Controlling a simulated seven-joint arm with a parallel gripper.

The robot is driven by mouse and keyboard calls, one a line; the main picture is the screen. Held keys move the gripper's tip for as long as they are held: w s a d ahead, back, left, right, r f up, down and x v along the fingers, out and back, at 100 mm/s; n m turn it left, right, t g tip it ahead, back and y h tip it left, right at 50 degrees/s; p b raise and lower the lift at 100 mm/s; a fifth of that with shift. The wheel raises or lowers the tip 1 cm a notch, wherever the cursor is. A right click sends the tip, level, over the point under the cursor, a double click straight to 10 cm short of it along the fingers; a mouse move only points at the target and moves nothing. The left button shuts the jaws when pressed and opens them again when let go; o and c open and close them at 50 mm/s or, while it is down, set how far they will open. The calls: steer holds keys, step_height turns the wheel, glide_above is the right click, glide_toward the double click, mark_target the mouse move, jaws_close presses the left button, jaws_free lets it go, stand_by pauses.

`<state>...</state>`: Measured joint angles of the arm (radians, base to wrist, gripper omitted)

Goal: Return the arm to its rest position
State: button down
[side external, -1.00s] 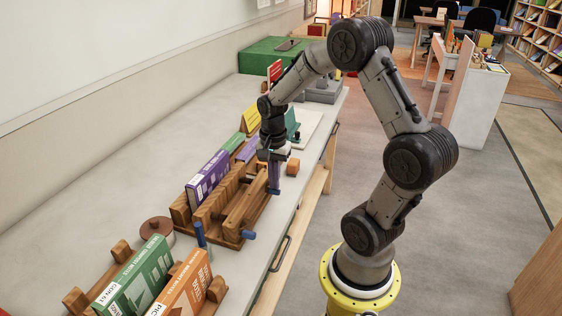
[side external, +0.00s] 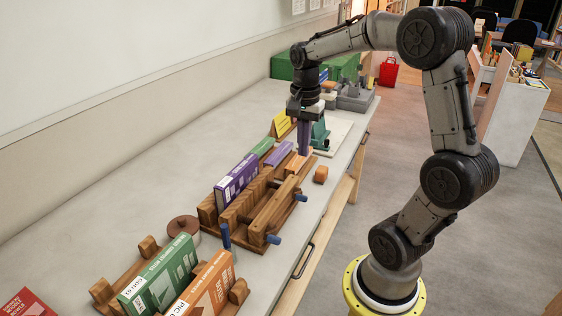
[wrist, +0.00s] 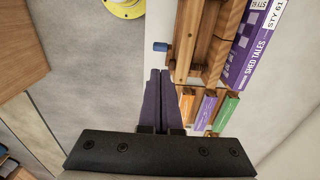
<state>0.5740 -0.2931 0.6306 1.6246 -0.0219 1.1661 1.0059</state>
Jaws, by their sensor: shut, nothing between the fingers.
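My gripper (side external: 304,138) is at the end of my raised arm, above the far end of the wooden book rack (side external: 264,205). Its two purple fingers are together with nothing between them. They also show in the wrist view as my gripper (wrist: 159,90), pointing past the rack's edge over the table. No object hangs from the gripper. Whether the fingertips clear the orange block behind them is hard to tell in the side view.
The rack holds a purple book (side external: 236,180) and smaller coloured blocks. A nearer rack holds a green book (side external: 158,275) and an orange book (side external: 205,287). Open floor lies right of the table.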

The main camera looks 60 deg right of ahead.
steer(key=s+a+r+n+t, duration=0.25)
steer(key=a+r+n, duration=0.4)
steer(key=a, duration=0.55)
steer(key=s+a+f+n+t, duration=0.3)
steer(key=s+a+n, duration=0.2)
steer(key=n, duration=0.6)
steer(key=shift+s+a, duration=0.3)
steer(key=shift+s, duration=0.95)
steer(key=shift+n, duration=0.25)
